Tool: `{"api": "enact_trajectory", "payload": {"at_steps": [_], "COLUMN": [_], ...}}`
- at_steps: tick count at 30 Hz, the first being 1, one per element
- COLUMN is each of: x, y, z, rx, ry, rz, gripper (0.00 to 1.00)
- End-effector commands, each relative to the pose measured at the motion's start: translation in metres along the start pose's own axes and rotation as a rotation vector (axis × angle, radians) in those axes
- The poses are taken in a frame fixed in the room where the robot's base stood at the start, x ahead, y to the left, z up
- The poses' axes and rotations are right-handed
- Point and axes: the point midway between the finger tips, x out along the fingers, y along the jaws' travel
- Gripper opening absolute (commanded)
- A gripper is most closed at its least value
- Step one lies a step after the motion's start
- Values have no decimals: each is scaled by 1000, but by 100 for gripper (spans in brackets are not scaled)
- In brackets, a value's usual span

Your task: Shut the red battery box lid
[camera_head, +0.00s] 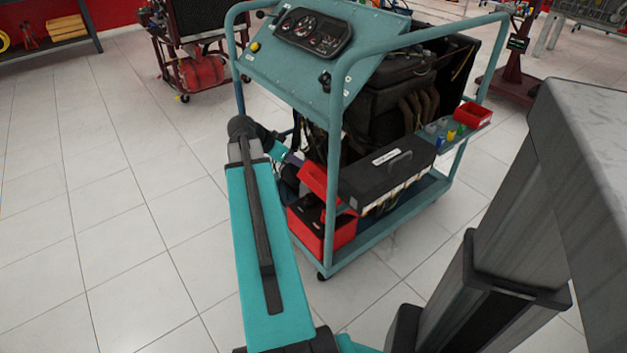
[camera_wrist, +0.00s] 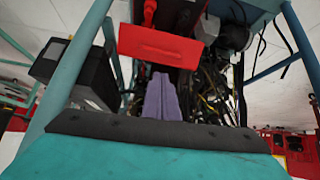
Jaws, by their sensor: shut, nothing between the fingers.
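The red battery box (camera_head: 310,230) sits on the lower shelf of a teal engine cart, at its near left corner. Its red lid (camera_head: 314,180) stands raised and tilted above the box, so the dark inside shows. In the wrist view the red lid (camera_wrist: 160,45) is a flat panel just beyond my fingertips. My gripper (camera_wrist: 160,76) is shut and empty, its purple fingers pointing toward the lid with an apparent gap. In the head view my gripper (camera_head: 294,158) is partly hidden, left of and slightly above the lid. Contact cannot be told there.
A black case (camera_head: 388,172) with a handle lies right of the lid. Teal cart posts (camera_head: 334,150) and engine wiring (camera_wrist: 215,95) are close to my gripper. A small red bin (camera_head: 473,115) sits on the side tray. The tiled floor (camera_head: 120,220) to the left is clear.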

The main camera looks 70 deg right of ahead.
Motion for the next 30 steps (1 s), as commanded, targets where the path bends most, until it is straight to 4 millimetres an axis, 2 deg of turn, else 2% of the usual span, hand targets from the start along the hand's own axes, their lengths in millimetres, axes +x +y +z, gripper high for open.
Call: {"api": "enact_trajectory", "payload": {"at_steps": [3, 6, 20, 26, 30], "x": [2, 2, 5, 20, 38], "y": [10, 13, 13, 14, 14], "z": [-22, -30, -31, -31, -31], "rx": [63, 83, 85, 85, 85], "ry": [23, 32, 32, 31, 31], "rz": [12, 16, 17, 19, 19], "gripper": [0, 0, 0, 0, 0]}}
